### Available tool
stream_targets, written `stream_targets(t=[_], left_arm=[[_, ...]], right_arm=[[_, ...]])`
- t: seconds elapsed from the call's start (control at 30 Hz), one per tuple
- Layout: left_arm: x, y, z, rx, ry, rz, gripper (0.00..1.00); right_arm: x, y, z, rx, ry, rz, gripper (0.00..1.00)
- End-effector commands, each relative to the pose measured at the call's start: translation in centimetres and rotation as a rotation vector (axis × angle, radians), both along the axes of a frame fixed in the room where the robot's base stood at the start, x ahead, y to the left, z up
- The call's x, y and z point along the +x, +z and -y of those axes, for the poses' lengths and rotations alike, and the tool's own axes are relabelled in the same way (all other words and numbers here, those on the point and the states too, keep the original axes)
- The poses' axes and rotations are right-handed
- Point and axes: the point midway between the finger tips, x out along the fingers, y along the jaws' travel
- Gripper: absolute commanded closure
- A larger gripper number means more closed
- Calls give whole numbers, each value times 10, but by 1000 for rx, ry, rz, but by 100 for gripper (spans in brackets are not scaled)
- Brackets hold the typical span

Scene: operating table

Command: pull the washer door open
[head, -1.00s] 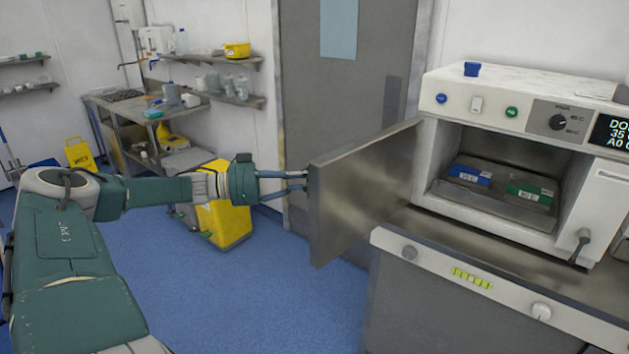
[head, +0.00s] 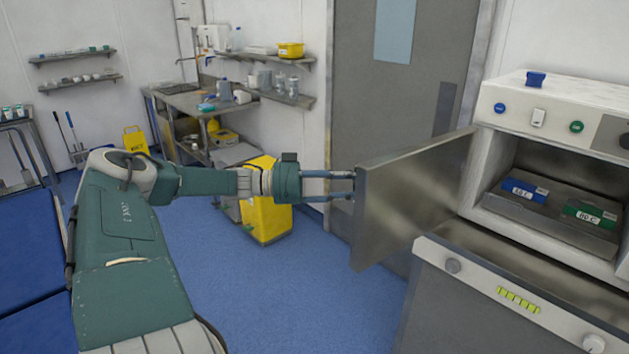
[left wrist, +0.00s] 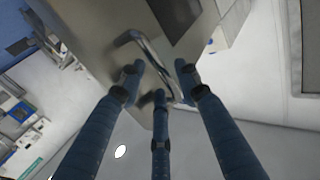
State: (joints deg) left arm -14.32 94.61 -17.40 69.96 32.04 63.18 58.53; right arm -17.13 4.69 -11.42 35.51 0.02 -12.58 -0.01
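The washer door (head: 412,195) is a grey metal panel standing wide open, swung out to the left of the washer (head: 560,115). My left gripper (head: 352,186) is at the door's left side in the head view. In the left wrist view, its fingers (left wrist: 158,82) are spread apart around the bent metal door handle (left wrist: 146,52), with gaps between the tips; firm contact is not visible. The handle is hidden in the head view. My right gripper is not in view.
A blue box (head: 524,190) and a green box (head: 592,213) sit inside the washer's open chamber. A yellow bin (head: 266,215) stands behind my left arm. A grey room door (head: 395,110) is behind the washer door. Blue floor (head: 300,300) is clear in front.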

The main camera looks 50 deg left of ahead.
Motion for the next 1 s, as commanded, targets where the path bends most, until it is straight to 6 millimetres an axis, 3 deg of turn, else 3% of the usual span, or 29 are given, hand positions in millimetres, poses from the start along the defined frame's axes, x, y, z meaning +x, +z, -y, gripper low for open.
stream_targets(t=[0.17,0.6,1.0], left_arm=[[-11,3,-10,3,5,6,66],[-80,0,-58,2,7,-1,66],[-91,0,-64,1,4,0,66]], right_arm=[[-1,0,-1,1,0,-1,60],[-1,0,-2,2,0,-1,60],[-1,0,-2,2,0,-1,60]])
